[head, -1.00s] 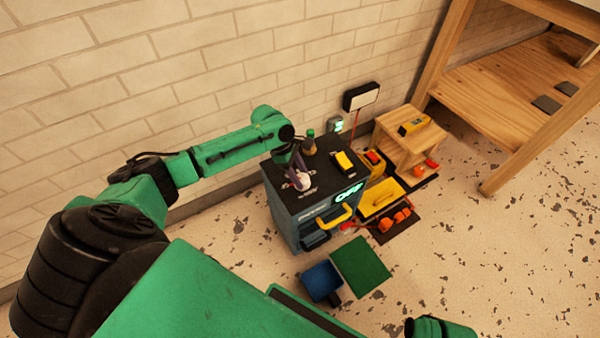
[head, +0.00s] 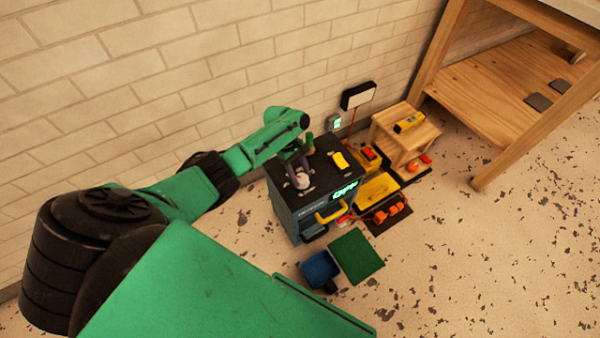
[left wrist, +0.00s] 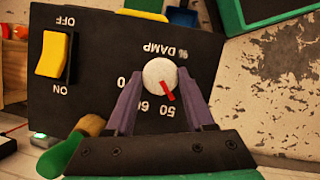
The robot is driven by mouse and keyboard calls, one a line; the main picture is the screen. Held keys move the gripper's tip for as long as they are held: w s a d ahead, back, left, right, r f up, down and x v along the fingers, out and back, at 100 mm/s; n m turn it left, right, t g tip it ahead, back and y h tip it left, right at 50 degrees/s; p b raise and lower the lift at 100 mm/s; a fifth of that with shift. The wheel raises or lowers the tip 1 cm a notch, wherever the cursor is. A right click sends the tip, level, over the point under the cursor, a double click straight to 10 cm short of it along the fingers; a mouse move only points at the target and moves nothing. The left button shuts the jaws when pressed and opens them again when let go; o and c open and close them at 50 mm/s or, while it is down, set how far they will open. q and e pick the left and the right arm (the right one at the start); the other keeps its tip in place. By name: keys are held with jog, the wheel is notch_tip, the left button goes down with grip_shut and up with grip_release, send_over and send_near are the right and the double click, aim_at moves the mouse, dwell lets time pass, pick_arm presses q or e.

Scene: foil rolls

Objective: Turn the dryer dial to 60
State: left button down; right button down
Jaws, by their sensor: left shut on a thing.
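The dryer (head: 322,186) is a dark box by the wall, with a green display reading OFF (head: 345,190). Its white dial (left wrist: 158,74) with a red pointer sits on the black top, beside the label "% DAMP". The pointer is near the 50 mark, with 60 beside it, both upside down in the left wrist view. The dial also shows in the head view (head: 302,181). My left gripper (head: 298,168) reaches down to the top, its purple fingers (left wrist: 160,80) shut on the dial from both sides. My right gripper is not in view.
A yellow rocker switch (left wrist: 54,54) marked ON and OFF is on the same top. A wooden stool (head: 405,139) is to the right. A blue bin (head: 320,269) and green mat (head: 355,255) lie in front.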

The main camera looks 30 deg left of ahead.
pick_arm(q)
jog(key=m+b, duration=0.1)
jog(key=m, duration=0.1)
jog(key=m+g+b, duration=0.1)
jog(key=m+g+y+b, duration=0.1)
jog(key=m, duration=0.1)
jog(key=shift+w+d+f+m+b, duration=0.15)
jog(key=shift+f+m+b, duration=0.1)
jog(key=shift+m+b, duration=0.1)
jog(key=m+b, duration=0.1)
jog(key=m, duration=0.1)
jog(key=m+g+y+b, duration=0.1)
jog(key=m, duration=0.2)
jog(key=shift+w+d+r+y, duration=0.1)
jog(key=shift+r+y, duration=0.05)
jog(key=shift+y, duration=0.15)
jog(key=shift+r+m+y+b, duration=0.1)
jog(key=shift+m+y+b, duration=0.3)
jog(key=shift+m, duration=0.35)
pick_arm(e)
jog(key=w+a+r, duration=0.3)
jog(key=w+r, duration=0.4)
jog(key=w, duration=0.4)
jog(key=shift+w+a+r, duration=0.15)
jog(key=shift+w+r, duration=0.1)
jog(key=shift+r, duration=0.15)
pick_arm(q)
jog(key=shift+c, duration=1.3)
grip_release()
